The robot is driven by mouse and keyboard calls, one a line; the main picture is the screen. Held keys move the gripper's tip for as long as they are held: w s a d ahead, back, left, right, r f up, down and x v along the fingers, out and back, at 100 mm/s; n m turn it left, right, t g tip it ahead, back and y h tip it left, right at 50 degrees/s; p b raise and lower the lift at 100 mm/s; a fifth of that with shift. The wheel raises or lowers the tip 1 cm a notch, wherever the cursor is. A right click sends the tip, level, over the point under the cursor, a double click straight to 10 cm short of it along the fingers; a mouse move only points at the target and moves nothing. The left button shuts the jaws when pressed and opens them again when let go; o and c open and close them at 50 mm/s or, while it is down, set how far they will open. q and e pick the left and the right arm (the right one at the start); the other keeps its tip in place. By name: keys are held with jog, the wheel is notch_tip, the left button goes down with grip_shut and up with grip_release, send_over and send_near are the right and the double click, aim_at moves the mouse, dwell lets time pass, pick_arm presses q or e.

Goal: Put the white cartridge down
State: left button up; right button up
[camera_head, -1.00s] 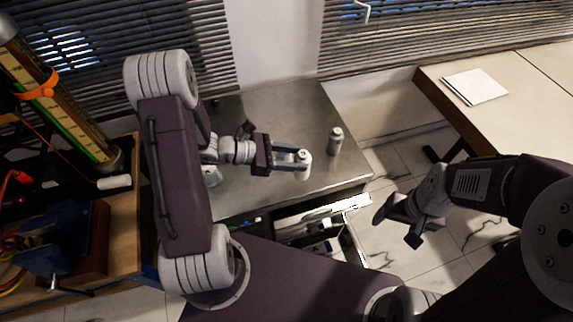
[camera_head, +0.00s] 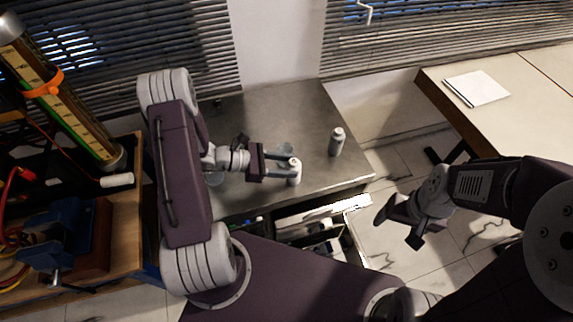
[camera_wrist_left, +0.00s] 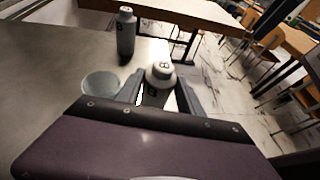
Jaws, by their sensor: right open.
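The white cartridge (camera_head: 294,172) is upright at the fingertips of my left gripper (camera_head: 286,168), over the front right part of the grey metal bench (camera_head: 262,112). In the left wrist view the cartridge (camera_wrist_left: 160,74), with a dark mark on its cap, sits between the two fingers (camera_wrist_left: 160,92). The fingers are closed on its sides. Its base is hidden, so I cannot tell whether it touches the bench. My right gripper (camera_head: 398,222) is open and empty, off the bench to the right, above the floor.
A grey bottle (camera_head: 336,142) stands on the bench right of the cartridge, and in the wrist view (camera_wrist_left: 126,34). A clear round dish (camera_wrist_left: 101,83) is left of the fingers. An open drawer (camera_head: 318,232) lies below the bench front.

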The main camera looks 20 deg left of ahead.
pick_arm(q)
jog(key=o, duration=0.4)
jog(key=shift+w, duration=0.1)
jog(key=shift+c, duration=0.2)
jog(key=shift+r, duration=0.25)
jog(key=v, duration=1.2)
jog(key=s+d+m+g+y, duration=0.2)
jog(key=m+y, duration=0.4)
jog(key=m, duration=0.5)
jog(key=s+d+m+g+y, duration=0.2)
jog(key=s+d+m+y, duration=0.2)
jog(key=m, duration=0.7)
jog(key=shift+s+d+m+y+b, duration=0.2)
jog(key=shift+s+m+y+b, duration=0.2)
jog(key=shift+s+y, duration=0.55)
